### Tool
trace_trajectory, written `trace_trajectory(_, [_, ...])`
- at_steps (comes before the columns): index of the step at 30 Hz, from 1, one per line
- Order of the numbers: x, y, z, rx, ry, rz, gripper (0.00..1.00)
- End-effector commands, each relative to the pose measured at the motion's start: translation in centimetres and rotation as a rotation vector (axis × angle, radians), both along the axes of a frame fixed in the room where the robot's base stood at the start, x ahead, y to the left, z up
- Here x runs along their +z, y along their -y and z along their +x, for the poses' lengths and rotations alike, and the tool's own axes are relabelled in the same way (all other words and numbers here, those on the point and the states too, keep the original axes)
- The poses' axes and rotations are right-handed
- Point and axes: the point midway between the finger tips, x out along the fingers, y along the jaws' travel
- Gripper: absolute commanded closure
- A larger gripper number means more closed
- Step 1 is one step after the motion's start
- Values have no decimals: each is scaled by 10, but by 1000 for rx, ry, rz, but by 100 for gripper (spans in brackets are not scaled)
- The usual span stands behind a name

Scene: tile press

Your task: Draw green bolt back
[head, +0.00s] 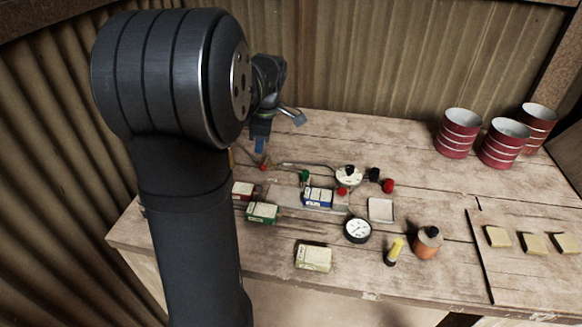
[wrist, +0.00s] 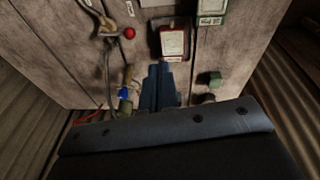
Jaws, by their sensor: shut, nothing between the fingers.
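My gripper (head: 260,145) is shut and empty, with blue fingertips above the back left of the bench. In the wrist view its fingers (wrist: 158,75) are together, beside a red-and-white box (wrist: 172,42). A green knob (head: 304,176), which may be the green bolt, stands near the middle of the bench in the head view, right of my gripper and apart from it. In the wrist view a dark green block (wrist: 209,79) lies right of the fingers near the bench edge. I cannot tell whether it is the bolt. My arm hides the left part of the bench.
A red knob (head: 264,166) is just below my gripper. A white round piece (head: 348,176), a green-and-white box (head: 262,212), a blue-and-white box (head: 318,197) and a dial (head: 357,230) crowd the middle. Red cans (head: 458,133) stand at the back right.

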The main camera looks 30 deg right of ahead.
Motion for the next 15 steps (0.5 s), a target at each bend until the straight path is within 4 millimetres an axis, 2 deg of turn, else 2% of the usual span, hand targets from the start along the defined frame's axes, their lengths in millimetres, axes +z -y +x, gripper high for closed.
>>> trace_trajectory(1, [-8, 5, -17, -48, 65, 19, 100])
trace_trajectory(9, [-40, 34, -94, -370, 383, -23, 100])
trace_trajectory(12, [-47, 41, -118, -465, 430, -61, 100])
trace_trajectory(15, [-52, 45, -131, -519, 449, -85, 100])
